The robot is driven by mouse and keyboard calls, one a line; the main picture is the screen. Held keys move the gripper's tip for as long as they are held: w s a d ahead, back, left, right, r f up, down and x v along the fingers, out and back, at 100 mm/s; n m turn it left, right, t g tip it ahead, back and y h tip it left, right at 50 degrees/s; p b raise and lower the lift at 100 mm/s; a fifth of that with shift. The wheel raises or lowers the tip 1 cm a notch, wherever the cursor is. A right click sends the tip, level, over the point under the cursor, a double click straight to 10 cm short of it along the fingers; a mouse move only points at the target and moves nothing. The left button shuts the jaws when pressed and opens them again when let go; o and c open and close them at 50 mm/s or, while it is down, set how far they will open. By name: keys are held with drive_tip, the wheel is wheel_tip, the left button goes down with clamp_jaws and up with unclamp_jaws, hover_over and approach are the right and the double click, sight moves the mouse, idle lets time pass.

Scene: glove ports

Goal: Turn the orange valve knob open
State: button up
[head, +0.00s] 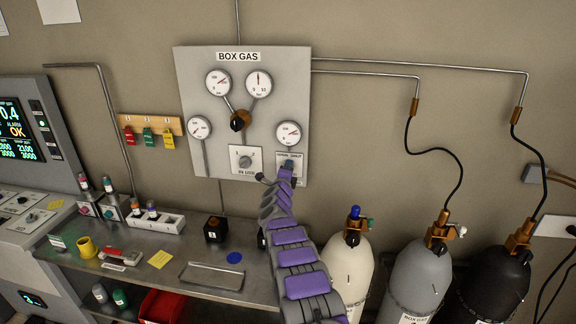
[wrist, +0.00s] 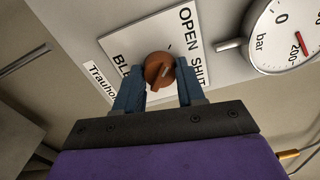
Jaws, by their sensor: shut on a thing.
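The orange valve knob (wrist: 159,71) sits on a white label plate in the wrist view. The plate carries the words OPEN and SHUT, and part of another word is hidden. My gripper (wrist: 158,88) has its two blue fingers on either side of the knob, shut on it. In the head view my gripper (head: 286,168) is at the lower right label plate (head: 296,157) of the BOX GAS panel (head: 262,120), and it hides the knob there.
A gauge (head: 288,133) is just above my gripper. An IN USE selector (head: 245,161) is to its left. Gas cylinders (head: 416,280) stand at the lower right. A metal bench (head: 205,270) with small items lies at the lower left.

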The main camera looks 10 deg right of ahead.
drive_tip(key=shift+a+f+n+p, duration=0.15)
drive_tip(key=shift+n+p, duration=0.65)
drive_tip(key=shift+n, duration=0.2)
drive_tip(key=shift+f, duration=0.1)
drive_tip(key=o, duration=1.1)
drive_tip(key=shift+c, duration=0.2)
drive_tip(key=shift+s, duration=0.1)
drive_tip(key=b+v, duration=0.2)
drive_tip(key=v, duration=1.5)
drive_tip(key=shift+a, duration=0.15)
